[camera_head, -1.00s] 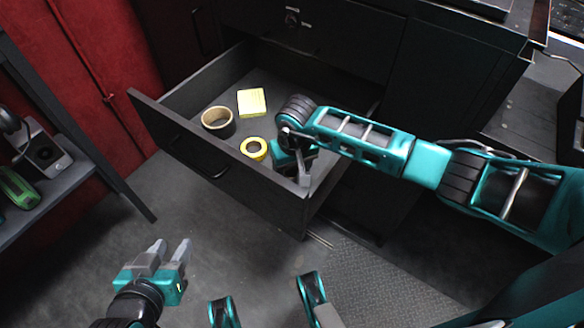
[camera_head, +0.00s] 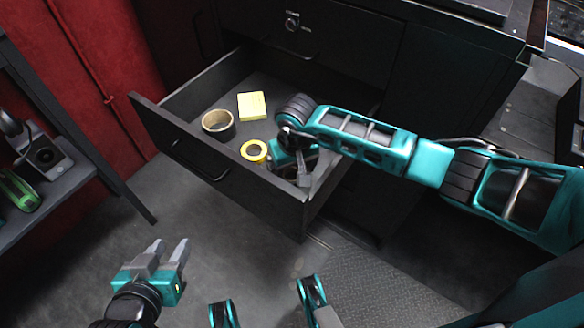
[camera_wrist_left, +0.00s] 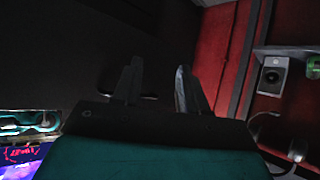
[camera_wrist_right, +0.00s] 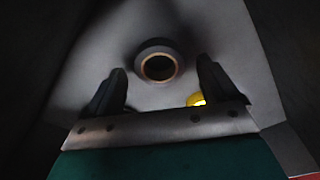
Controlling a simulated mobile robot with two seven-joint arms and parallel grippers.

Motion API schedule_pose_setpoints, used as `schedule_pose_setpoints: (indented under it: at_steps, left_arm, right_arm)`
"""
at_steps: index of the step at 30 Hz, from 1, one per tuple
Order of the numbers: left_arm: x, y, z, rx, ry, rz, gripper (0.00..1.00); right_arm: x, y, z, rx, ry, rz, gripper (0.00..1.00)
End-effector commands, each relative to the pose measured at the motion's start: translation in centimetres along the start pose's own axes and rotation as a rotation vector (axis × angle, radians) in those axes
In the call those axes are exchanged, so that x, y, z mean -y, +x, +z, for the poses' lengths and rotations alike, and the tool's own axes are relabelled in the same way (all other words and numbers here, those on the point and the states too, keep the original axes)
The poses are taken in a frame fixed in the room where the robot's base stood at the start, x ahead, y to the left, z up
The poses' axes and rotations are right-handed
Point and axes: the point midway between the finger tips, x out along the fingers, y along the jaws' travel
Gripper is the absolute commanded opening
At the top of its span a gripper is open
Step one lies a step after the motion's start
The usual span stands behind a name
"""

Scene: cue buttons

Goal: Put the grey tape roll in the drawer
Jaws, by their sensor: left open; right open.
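The grey tape roll (camera_wrist_right: 140,53), with a tan inner ring, lies on the drawer floor in the right wrist view, ahead of and between the fingertips. The drawer (camera_head: 190,167) is pulled open. My right gripper (camera_head: 312,177) is open and reaches down into the drawer near its right front corner; its fingers also show in the right wrist view (camera_wrist_right: 160,85). My left gripper (camera_head: 168,253) is open and empty, low in front of the drawer. Its fingers show in the left wrist view (camera_wrist_left: 156,85).
The yellow roll is partly visible in the right wrist view (camera_wrist_right: 196,99). A shelf (camera_head: 75,183) with headphones and a speaker stands at the left.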

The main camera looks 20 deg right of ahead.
Motion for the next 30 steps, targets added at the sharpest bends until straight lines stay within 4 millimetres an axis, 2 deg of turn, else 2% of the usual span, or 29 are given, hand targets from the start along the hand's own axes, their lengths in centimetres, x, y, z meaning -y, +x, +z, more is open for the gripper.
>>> schedule_pose_setpoints:
  at_steps: [1, 9, 15, 20, 30]
  left_arm:
    - [0.1, -0.3, -0.3, 0.003, 0.001, -0.003, 0.43]
    - [0.7, -1.0, -1.2, -0.008, 0.008, -0.018, 0.43]
    - [0.8, -1.3, -0.8, 0.001, 0.010, -0.020, 0.43]
    - [0.8, -1.5, -0.8, 0.004, 0.011, -0.020, 0.43]
    - [0.8, -1.5, -0.7, 0.005, 0.011, -0.020, 0.43]
  right_arm:
    - [-0.2, -1.5, -0.2, -0.005, -0.002, 0.003, 0.87]
    - [-0.1, -7.4, -0.2, -0.005, -0.001, 0.003, 0.87]
    - [-0.1, -10.1, -0.1, -0.002, 0.001, 0.002, 0.87]
    - [-0.1, -10.9, 0.0, 0.000, 0.001, 0.003, 0.87]
    - [-0.1, -10.9, 0.0, 0.000, 0.001, 0.002, 0.87]
